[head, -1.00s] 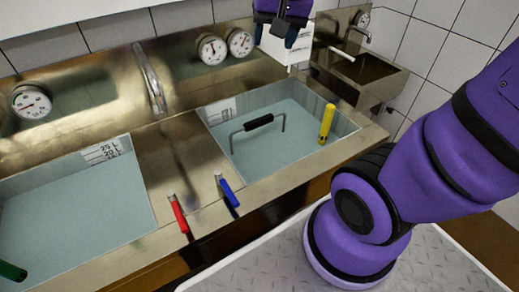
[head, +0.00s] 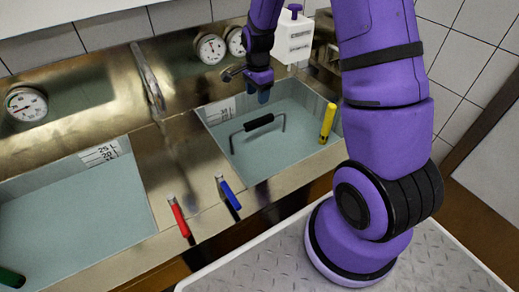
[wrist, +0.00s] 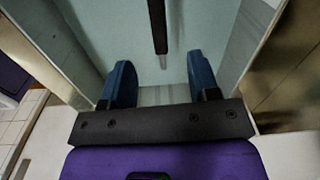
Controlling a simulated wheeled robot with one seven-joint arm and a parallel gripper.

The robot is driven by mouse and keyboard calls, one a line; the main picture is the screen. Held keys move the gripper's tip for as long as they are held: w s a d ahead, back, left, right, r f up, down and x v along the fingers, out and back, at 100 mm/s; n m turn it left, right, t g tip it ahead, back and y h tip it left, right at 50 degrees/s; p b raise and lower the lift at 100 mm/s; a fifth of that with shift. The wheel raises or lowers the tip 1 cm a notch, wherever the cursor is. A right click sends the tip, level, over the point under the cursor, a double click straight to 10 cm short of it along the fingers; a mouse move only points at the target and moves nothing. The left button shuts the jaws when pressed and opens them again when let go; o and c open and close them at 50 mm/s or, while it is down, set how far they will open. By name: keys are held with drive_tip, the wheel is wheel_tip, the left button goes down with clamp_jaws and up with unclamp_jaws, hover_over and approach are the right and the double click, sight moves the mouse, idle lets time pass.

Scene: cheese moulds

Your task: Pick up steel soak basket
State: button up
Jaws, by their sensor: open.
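The steel soak basket shows as a bent steel handle with a black grip (head: 259,122), standing up out of the water in the right basin (head: 300,150). The rest of the basket is hidden under the cloudy water. My gripper (head: 263,95) is above the back of that basin, behind the handle and apart from it. In the wrist view my gripper (wrist: 161,90) has its two blue fingers spread wide with nothing between them. The black grip (wrist: 157,25) shows beyond the fingertips, roughly in line with the gap.
A yellow-handled thing (head: 327,122) stands at the basin's right end. Red (head: 179,218) and blue (head: 229,193) lever handles sit on the front ledge. A white dispenser (head: 294,40) and dial gauges (head: 211,48) are at the back. A left basin (head: 80,215) holds water too.

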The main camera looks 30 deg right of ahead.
sight(259, 119)
drive_tip(key=f, duration=0.2)
drive_tip(key=f+m, duration=0.1)
drive_tip(key=shift+w+d+f, duration=0.25)
drive_tip(key=shift+d, duration=0.1)
wheel_tip(259, 119, down, 5)
drive_tip(key=shift+r, duration=0.1)
drive_tip(key=shift+s+f, duration=0.15)
drive_tip(key=shift+f, duration=1.25)
drive_tip(key=shift+s+f, duration=0.1)
drive_tip(key=shift+f, duration=1.25)
clamp_jaws()
